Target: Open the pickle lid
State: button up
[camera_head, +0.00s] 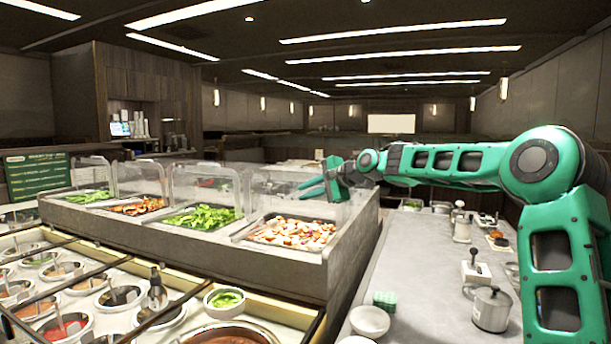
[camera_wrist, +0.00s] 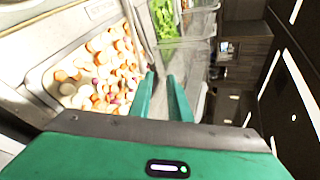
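My gripper (camera_head: 322,180) is raised near the clear cover at the right end of the salad counter. In the wrist view its two green fingers (camera_wrist: 160,97) stand apart with nothing between them. A tray of chopped white, orange and purple pieces (camera_head: 292,232), perhaps the pickles, sits in the rightmost well. The tray's contents (camera_wrist: 103,72) also show left of the fingers in the wrist view. A clear cover (camera_head: 207,187) stands raised behind the leafy greens. I cannot tell which cover is the pickle lid, or whether the gripper touches any cover.
Trays of greens (camera_head: 200,217) and reddish food (camera_head: 136,206) lie farther left. Sauce wells (camera_head: 120,297) and a bowl of green slices (camera_head: 225,299) fill the front left. The grey side counter (camera_head: 415,285) holds a metal pot (camera_head: 491,309) and a white bowl (camera_head: 369,321).

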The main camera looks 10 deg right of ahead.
aim_at(301, 170)
jog(key=w+d+r+m, duration=0.1)
jog(key=d+r, duration=0.1)
jog(key=w+d+r+m+t+y, duration=0.1)
jog(key=d+r, duration=0.1)
jog(key=d, duration=0.1)
jog(key=w+d+r+m+t, duration=0.1)
jog(key=d+r, duration=0.1)
jog(key=shift+w+d+r, duration=0.25)
jog(key=shift+w+r, duration=0.15)
jog(key=shift+w+r+m, duration=0.1)
jog(key=shift+w+m, duration=0.1)
jog(key=shift+m, duration=0.1)
jog(key=x, duration=1)
jog(key=shift+w+a+r, duration=0.1)
jog(key=shift+w+a, duration=0.05)
jog(key=shift+a, duration=0.05)
